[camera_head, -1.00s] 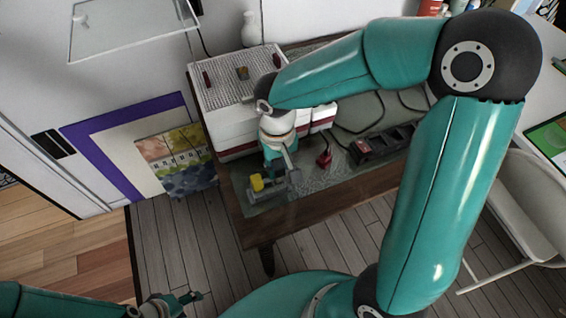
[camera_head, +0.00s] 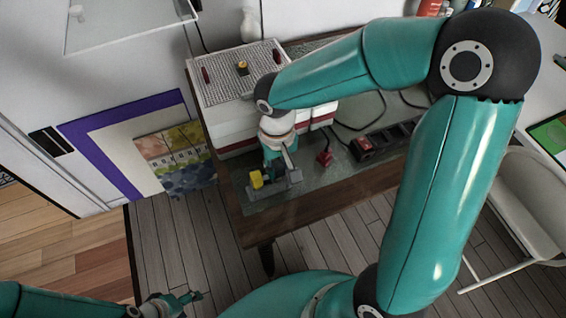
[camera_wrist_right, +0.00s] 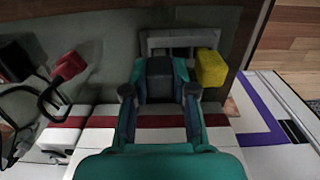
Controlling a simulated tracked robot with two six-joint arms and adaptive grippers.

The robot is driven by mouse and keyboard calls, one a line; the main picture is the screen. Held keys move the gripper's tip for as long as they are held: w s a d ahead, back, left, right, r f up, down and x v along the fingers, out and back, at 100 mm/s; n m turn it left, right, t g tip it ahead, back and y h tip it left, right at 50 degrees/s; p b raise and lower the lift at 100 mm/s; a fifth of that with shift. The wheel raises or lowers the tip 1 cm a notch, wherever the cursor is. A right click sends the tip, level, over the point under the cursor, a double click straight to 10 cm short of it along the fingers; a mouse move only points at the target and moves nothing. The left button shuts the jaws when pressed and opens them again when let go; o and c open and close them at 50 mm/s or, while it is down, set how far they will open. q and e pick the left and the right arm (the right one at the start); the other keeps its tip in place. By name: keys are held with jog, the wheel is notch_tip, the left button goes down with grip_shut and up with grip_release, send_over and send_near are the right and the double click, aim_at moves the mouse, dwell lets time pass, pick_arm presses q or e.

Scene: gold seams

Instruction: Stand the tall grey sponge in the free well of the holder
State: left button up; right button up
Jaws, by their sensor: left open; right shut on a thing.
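The grey holder (camera_head: 288,186) stands near the front left corner of the table, and it also shows in the right wrist view (camera_wrist_right: 180,36). A yellow sponge (camera_head: 256,179) sits at the holder's left well; it is also in the right wrist view (camera_wrist_right: 211,67). My right gripper (camera_head: 277,166) is over the holder, beside the yellow sponge. It is shut on the dark grey sponge (camera_wrist_right: 160,78), held between its fingers. The sponge's lower end and the well floor are hidden, so I cannot tell how deep it is. My left gripper (camera_head: 188,297) is open and empty, low at the bottom left, away from the table.
A white and red box-shaped machine (camera_head: 235,85) stands just behind my right gripper. A red plug or switch (camera_head: 324,158) and a dark power strip (camera_head: 385,142) with cables lie to the right. The table's front edge (camera_head: 330,196) is close to the holder.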

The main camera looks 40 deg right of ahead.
jog(key=shift+f+b, duration=0.5)
jog(key=shift+f, duration=0.1)
dwell(0.3)
jog(key=o, duration=0.8)
jog(key=shift+r, duration=0.1)
jog(key=shift+w+r+p, duration=0.15)
jog(key=shift+r+p, duration=1.05)
jog(key=shift+r, duration=0.3)
jog(key=shift+r+p, duration=1.5)
jog(key=shift+r, duration=0.5)
